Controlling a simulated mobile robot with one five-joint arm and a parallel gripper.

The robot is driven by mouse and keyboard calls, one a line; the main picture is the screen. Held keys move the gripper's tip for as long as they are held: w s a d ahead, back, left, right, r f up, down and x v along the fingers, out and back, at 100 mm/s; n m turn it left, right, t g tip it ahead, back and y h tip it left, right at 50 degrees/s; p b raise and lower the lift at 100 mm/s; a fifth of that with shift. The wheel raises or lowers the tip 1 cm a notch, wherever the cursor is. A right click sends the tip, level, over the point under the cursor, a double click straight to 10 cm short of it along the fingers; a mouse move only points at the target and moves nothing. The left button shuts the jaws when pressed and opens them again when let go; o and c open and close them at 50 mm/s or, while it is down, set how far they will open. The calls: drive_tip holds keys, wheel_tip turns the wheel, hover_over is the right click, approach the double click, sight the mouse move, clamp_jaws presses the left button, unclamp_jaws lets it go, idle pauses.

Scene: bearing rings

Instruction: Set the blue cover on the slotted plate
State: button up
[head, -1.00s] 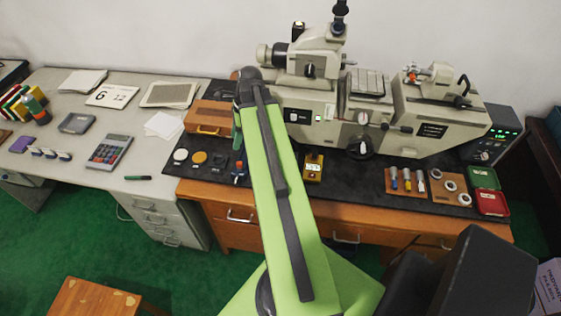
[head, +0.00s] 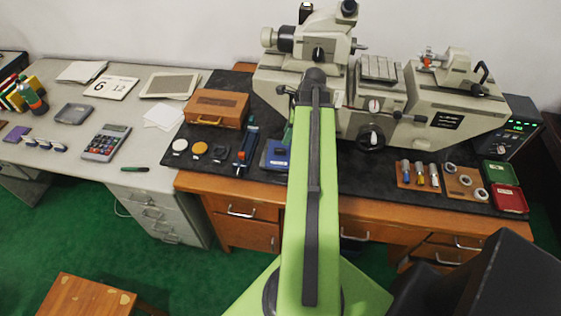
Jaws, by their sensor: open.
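A flat blue piece (head: 277,154), which looks like the blue cover, lies on the dark bench mat just left of my arm. My arm hides its right edge, and I cannot tell what is under it. I cannot pick out the slotted plate for certain; it may be behind my arm. My green arm reaches out over the bench, its far end in front of the grey machine. My gripper is hidden behind the arm, so its fingers and their distance to the blue piece do not show.
A wooden case (head: 216,108), a blue tool with a red part (head: 244,150) and small discs (head: 200,148) are left of the arm. A large grey machine (head: 455,105) stands behind. Silver rings (head: 465,180) and a green-and-red box (head: 505,187) are at right.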

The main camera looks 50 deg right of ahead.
sight(281, 149)
drive_tip(key=b+x, duration=0.2)
drive_tip(key=x, duration=0.2)
drive_tip(key=shift+s, duration=0.1)
drive_tip(key=b+x, duration=0.5)
drive_tip(key=shift+d+f, duration=0.1)
drive_tip(key=shift+f, duration=0.1)
drive_tip(key=shift+r, duration=0.2)
clamp_jaws()
